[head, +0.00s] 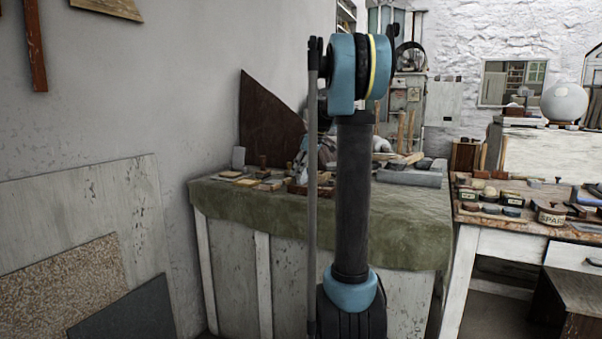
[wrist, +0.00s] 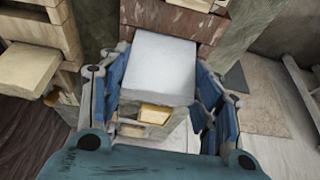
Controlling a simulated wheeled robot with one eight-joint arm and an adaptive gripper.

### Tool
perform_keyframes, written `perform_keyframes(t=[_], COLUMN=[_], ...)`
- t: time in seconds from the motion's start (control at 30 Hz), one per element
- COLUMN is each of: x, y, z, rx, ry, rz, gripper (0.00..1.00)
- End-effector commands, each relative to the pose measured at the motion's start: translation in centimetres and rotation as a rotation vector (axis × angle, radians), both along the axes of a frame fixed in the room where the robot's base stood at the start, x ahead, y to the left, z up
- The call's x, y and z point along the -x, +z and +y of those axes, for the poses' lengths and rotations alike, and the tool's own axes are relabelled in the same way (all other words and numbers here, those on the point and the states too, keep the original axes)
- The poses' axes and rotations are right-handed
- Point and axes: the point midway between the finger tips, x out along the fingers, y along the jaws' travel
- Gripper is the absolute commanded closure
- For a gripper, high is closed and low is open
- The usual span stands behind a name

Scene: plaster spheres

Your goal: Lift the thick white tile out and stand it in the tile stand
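The thick white tile (wrist: 160,65) shows in the wrist view, its broad pale face towards me and its thick grey edge below. My gripper (wrist: 162,76) has one blue finger close along each side of the tile. I cannot tell whether the fingers press on it or stand just clear. Below the tile's edge, a smaller yellowish piece (wrist: 154,115) shows between the fingers. In the head view my upright arm covers the middle of the bench, and neither my gripper nor the white tile can be made out. I cannot pick out the tile stand for certain.
A bench with a green cloth (head: 410,218) carries small tiles, tools and a grey slab (head: 410,177). A second table (head: 475,218) with tins stands at right. Boards (head: 85,225) lean on the left wall. In the wrist view, wooden racking (wrist: 45,30) holds a cream tile (wrist: 28,67).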

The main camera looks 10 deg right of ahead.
Motion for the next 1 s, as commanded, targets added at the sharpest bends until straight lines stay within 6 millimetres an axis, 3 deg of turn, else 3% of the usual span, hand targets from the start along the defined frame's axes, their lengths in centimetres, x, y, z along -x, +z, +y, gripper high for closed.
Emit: perform_keyframes(t=[0.1,0.13,0.23,0.27,1.0], x=[-0.1,-0.1,-0.1,-0.1,-0.2], y=[0.0,0.0,0.0,0.0,1.9], z=[-0.1,-0.1,-0.1,-0.1,-0.2], rx=[0.002,0.002,0.002,0.002,0.003], ry=[-0.002,-0.002,-0.002,-0.002,-0.003], rz=[-0.003,-0.003,-0.003,-0.003,-0.006], gripper=[0.74,0.44,0.67,0.71,0.75])
